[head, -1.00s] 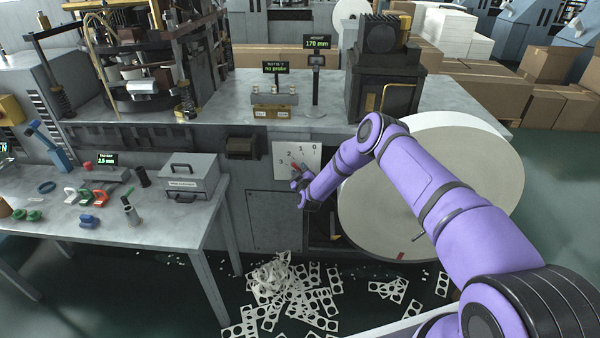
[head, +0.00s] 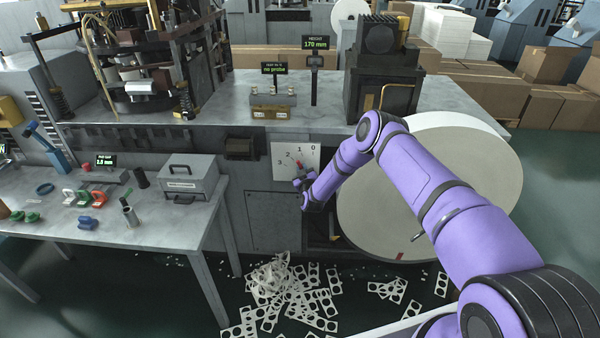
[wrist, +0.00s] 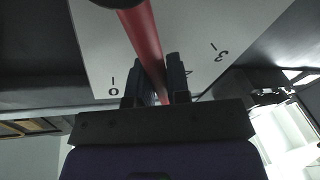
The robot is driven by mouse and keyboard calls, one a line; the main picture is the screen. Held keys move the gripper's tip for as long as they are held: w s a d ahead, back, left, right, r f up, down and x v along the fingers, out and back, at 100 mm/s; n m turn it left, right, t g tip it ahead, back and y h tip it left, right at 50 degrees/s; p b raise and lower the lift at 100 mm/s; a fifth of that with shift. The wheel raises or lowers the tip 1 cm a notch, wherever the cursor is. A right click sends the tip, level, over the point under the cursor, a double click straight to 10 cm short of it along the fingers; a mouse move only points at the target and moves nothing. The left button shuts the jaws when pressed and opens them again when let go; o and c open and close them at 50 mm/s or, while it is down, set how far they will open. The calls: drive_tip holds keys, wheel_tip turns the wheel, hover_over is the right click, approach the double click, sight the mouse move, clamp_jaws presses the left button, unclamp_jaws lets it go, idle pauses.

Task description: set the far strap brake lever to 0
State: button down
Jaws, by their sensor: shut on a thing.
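The strap brake lever is a red rod (wrist: 146,45); in the head view only a small red part (head: 299,164) shows in front of the white scale plate (head: 307,154). My gripper (head: 302,184) is at the plate's lower edge. In the wrist view its two fingers (wrist: 155,84) stand one on each side of the rod, shut on it. There the rod passes between the 0 and the 3. The exact mark it points at is hard to tell.
A large pale paper roll (head: 440,190) stands right of the plate, behind my arm. A grey table (head: 150,225) with a grey box (head: 188,178) is at the left. Punched scrap (head: 290,290) lies on the floor below. A dark block (head: 240,149) juts out left of the plate.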

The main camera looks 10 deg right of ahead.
drive_tip(key=m, duration=0.1)
drive_tip(key=d+m, duration=0.2)
drive_tip(key=shift+s+d+r+t, duration=0.1)
drive_tip(key=shift+s+r+t, duration=0.25)
drive_tip(key=shift+t, duration=0.05)
drive_tip(key=shift+s+d+m+h, duration=0.15)
drive_tip(key=shift+d+m+h, duration=0.2)
drive_tip(key=shift+m, duration=0.4)
drive_tip(key=shift+s+d+m+h, duration=0.2)
drive_tip(key=shift+d+m, duration=0.25)
drive_tip(key=shift+m, duration=0.3)
drive_tip(key=c, duration=1.1)
unclamp_jaws()
drive_tip(key=shift+d, duration=0.1)
drive_tip(key=s+a+f, duration=0.1)
drive_tip(key=s, duration=0.9)
drive_tip(key=shift+s+a+f, duration=0.2)
drive_tip(key=shift+s+f, duration=0.05)
drive_tip(key=shift+f, duration=0.1)
